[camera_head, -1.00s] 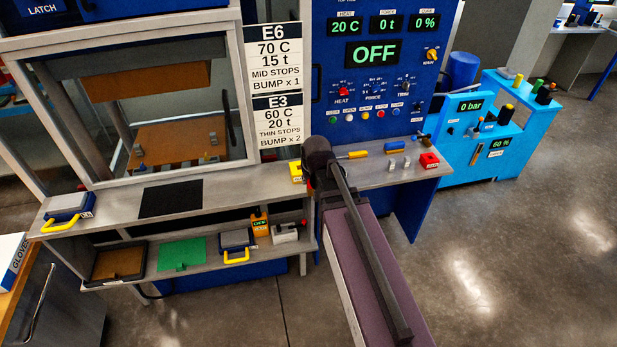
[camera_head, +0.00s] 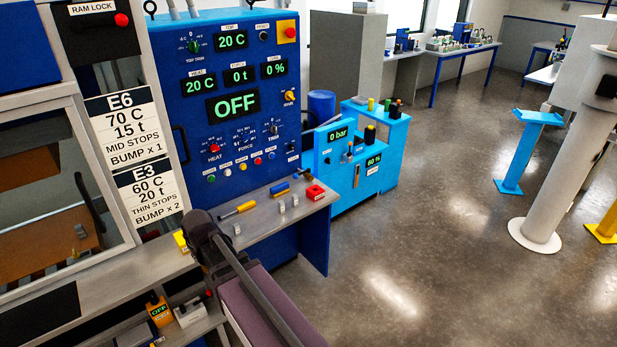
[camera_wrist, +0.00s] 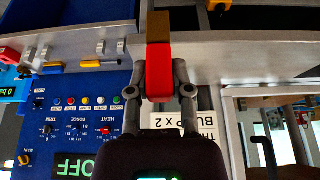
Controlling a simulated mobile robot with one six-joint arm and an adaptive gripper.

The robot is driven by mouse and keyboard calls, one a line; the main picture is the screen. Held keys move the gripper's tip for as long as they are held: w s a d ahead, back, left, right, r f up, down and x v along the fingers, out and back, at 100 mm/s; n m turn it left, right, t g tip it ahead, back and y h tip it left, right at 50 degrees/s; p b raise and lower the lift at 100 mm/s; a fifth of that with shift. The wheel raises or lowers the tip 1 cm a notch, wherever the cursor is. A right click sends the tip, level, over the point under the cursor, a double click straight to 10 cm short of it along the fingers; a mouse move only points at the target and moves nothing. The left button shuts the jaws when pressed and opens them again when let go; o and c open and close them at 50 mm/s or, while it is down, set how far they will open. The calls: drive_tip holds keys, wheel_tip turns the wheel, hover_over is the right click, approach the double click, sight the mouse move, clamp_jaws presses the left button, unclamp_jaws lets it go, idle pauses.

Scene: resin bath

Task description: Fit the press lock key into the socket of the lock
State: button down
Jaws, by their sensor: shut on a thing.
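My gripper (camera_wrist: 158,88) is shut on a red block-shaped piece with a brownish-yellow far end, which I take as the press lock key (camera_wrist: 158,70). The key points away from my wrist, over the grey ledge. In the head view my gripper (camera_head: 203,228) is above the front ledge of the press, and the arm hides the key. A panel labelled RAM LOCK (camera_head: 93,8) with a round red part (camera_head: 121,19) is at the upper left, well apart from my gripper. I cannot make out a socket there.
The blue control panel (camera_head: 190,110) rises behind my gripper. A light-blue cabinet (camera_head: 385,150) stands right.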

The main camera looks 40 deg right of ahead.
sight(205, 269)
wheel_tip(205, 269, down, 6)
drive_tip(key=b, duration=0.5)
drive_tip(key=shift+f, duration=0.2)
drive_tip(key=shift+a, duration=0.1)
